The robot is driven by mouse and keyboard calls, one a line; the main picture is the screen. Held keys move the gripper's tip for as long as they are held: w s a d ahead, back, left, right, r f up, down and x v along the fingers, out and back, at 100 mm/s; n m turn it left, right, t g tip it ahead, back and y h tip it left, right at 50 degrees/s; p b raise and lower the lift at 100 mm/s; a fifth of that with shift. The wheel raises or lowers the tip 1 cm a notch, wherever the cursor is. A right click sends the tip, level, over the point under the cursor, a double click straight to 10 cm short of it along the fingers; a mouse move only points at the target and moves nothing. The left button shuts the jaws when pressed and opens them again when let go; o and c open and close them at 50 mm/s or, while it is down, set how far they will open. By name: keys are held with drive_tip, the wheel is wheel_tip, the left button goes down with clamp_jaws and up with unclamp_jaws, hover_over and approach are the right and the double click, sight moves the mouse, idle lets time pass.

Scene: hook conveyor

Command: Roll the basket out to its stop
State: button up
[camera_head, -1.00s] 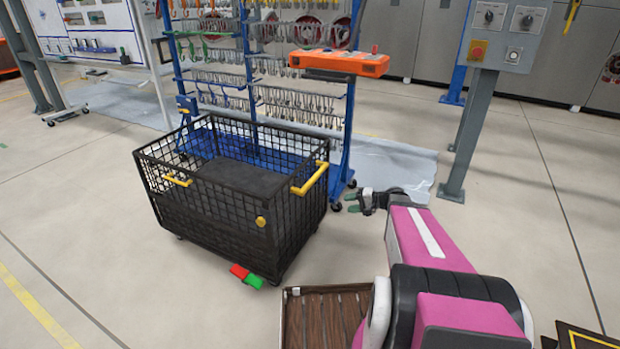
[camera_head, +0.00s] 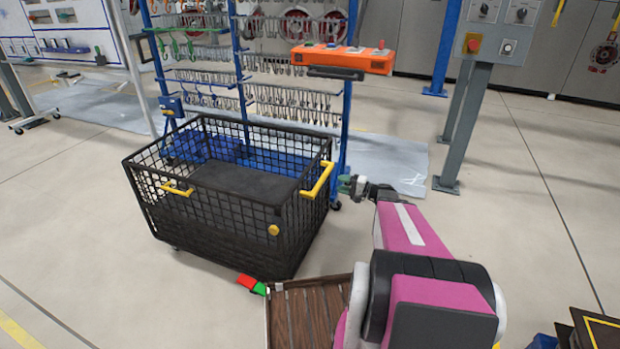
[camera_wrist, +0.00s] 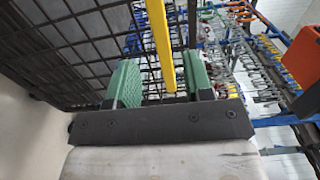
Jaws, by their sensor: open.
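The black wire basket (camera_head: 205,220) stands on the floor left of centre in the head view, with a dark panel inside. Its yellow handle (camera_head: 317,182) is on the right end; a second yellow handle (camera_head: 177,188) is on the near left side. My gripper (camera_head: 348,184) is open just right of the right-end handle, with a small gap showing.
A red and a green pedal (camera_head: 252,285) lie at the basket's near lower edge. A slatted wooden platform (camera_head: 310,308) is in front. A blue rack of hooks (camera_head: 245,85) with an orange control box (camera_head: 342,60) stands behind. A grey control post (camera_head: 466,125) stands right. Floor on the left is clear.

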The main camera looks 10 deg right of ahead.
drive_tip(key=x, duration=1)
drive_tip(key=shift+w+a, duration=0.25)
drive_tip(key=shift+a, duration=0.05)
clamp_jaws()
